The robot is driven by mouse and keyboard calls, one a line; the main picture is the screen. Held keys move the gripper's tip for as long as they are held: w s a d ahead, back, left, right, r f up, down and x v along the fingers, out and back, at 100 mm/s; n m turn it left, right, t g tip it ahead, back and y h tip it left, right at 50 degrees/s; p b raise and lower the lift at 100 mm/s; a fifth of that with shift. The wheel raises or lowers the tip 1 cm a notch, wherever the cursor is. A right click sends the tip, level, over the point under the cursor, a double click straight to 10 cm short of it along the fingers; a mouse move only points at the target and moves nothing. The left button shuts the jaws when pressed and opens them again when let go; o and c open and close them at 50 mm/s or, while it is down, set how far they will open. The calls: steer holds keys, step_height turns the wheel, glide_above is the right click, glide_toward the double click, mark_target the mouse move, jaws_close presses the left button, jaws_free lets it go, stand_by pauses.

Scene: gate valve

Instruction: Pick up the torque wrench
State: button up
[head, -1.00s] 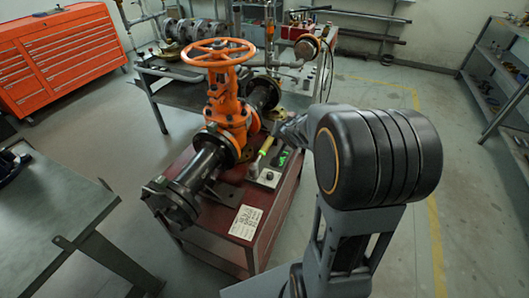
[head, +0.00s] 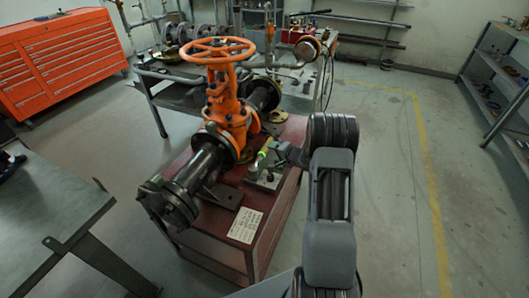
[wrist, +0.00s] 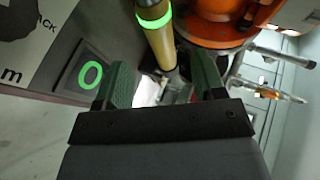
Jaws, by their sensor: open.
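A slim yellowish rod with a bright green band (head: 262,157), which looks like the torque wrench, stands tilted by a small grey plate on the red stand. In the wrist view its tan shaft and glowing green band (wrist: 155,27) show ahead of my gripper. My gripper (wrist: 162,88) is open, with a green-padded finger on each side and the shaft's lower end seen between them. I cannot tell whether either finger touches it. In the head view my gripper (head: 276,150) is small and partly hidden, just right of the rod.
The orange gate valve (head: 228,110) and its black pipe (head: 205,165) stand close left of the rod. The grey plate (head: 268,180) has a green ring mark (wrist: 90,74). A white text card (head: 245,224) lies at the front of the red stand (head: 225,249). Floor on the right is clear.

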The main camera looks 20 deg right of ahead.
mark_target(265, 149)
steer(key=shift+x, duration=3.55)
steer(key=shift+a, duration=0.1)
jaws_close()
steer(key=shift+r, duration=0.2)
